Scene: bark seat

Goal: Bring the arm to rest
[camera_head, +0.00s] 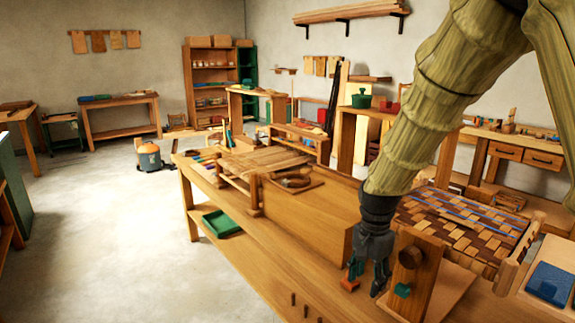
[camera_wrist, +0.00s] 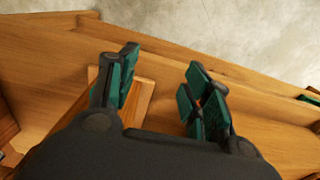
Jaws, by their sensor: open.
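My arm, covered in a bark-like greenish skin, reaches down from the upper right in the head view. An upright wooden block (camera_head: 425,268) with a round knob stands just right of the gripper.
A woven checkered panel (camera_head: 465,225) lies behind the block, and a blue piece (camera_head: 549,284) lies at the right. A wooden tray (camera_head: 293,183) sits farther along the bench. A green tray (camera_head: 221,223) is on the lower shelf. Open floor (camera_head: 110,220) lies to the left.

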